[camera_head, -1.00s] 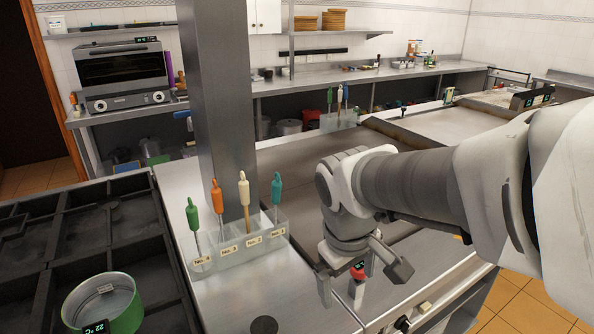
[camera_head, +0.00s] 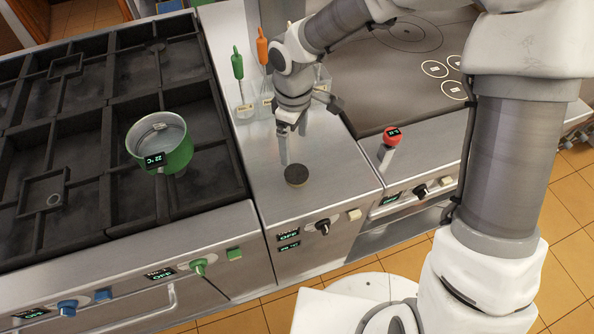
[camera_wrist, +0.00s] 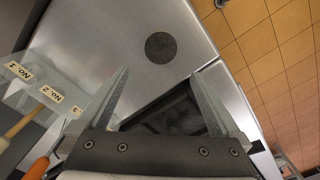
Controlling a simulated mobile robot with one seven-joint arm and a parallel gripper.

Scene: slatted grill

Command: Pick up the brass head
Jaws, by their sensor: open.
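The brass head, as best I can tell, is a small round disc (camera_head: 296,175) with a dark top and a brass-coloured rim. It lies flat on the steel counter near its front part. In the wrist view it is a dark circle (camera_wrist: 160,46) beyond the fingertips. My gripper (camera_head: 292,146) points down above the counter, just behind the disc, and does not touch it. In the wrist view the two fingers (camera_wrist: 160,76) are spread with nothing between them.
A green pot (camera_head: 178,158) stands on the black stove grates (camera_head: 60,190) to the left. A clear holder (camera_head: 246,110) with coloured-handled tools stands behind my gripper. A red-topped gauge (camera_head: 391,137) stands to the right, beside the dark griddle (camera_head: 380,85). Counter around the disc is clear.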

